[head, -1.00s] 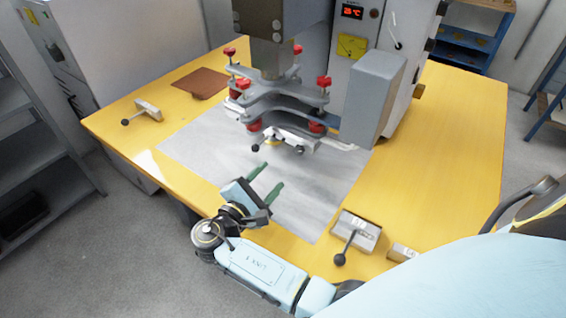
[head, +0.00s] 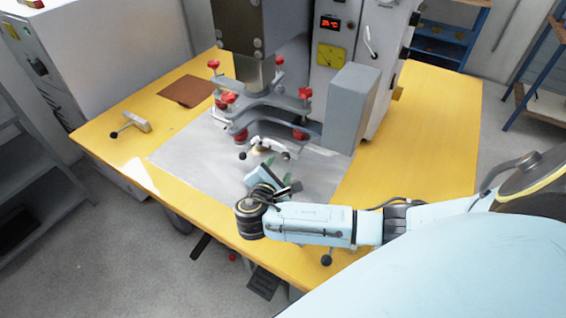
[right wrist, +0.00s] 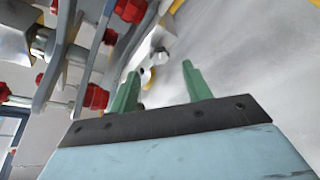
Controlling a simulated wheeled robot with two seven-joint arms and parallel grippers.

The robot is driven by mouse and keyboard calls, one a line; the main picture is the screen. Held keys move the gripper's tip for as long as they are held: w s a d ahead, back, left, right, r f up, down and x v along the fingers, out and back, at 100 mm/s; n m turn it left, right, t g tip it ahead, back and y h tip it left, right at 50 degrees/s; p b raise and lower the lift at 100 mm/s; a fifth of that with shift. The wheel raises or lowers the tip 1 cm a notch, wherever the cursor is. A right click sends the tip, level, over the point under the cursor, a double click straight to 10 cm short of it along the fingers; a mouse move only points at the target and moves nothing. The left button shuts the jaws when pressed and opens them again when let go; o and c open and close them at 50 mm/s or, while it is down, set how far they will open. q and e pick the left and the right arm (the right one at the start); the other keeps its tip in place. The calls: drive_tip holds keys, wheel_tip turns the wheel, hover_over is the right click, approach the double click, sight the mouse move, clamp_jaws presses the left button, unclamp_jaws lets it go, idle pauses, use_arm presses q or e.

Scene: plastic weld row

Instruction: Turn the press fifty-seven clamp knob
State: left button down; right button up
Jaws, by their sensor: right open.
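A grey press (head: 268,105) stands at the middle back of the table. Its stacked clamp plates carry several red knobs, one of them (head: 305,93) at the right. Beneath the plates a white metal fitting (head: 262,145) with small dark ball ends sits over the grey sheet. I cannot read a number on the press. My right gripper (head: 268,162) is open with green fingers, just in front of and below this fitting. In the right wrist view its fingers (right wrist: 163,75) are apart and empty, with red knobs (right wrist: 95,97) to the left. My left gripper is not in view.
The yellow table (head: 425,130) is clear at the right. A small block with a dark-ball lever (head: 138,121) and a brown sheet (head: 186,91) lie at the left. A grey box (head: 352,108) and a cabinet with a red display (head: 331,22) flank the press.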

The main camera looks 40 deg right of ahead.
sight(285, 158)
drive_tip(key=b+x, duration=0.1)
drive_tip(key=x, duration=0.4)
drive_tip(key=shift+d, duration=0.1)
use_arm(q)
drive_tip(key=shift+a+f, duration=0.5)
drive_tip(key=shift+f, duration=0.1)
use_arm(e)
drive_tip(key=c, duration=1)
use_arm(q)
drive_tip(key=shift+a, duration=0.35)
use_arm(e)
drive_tip(key=shift+o, duration=0.2)
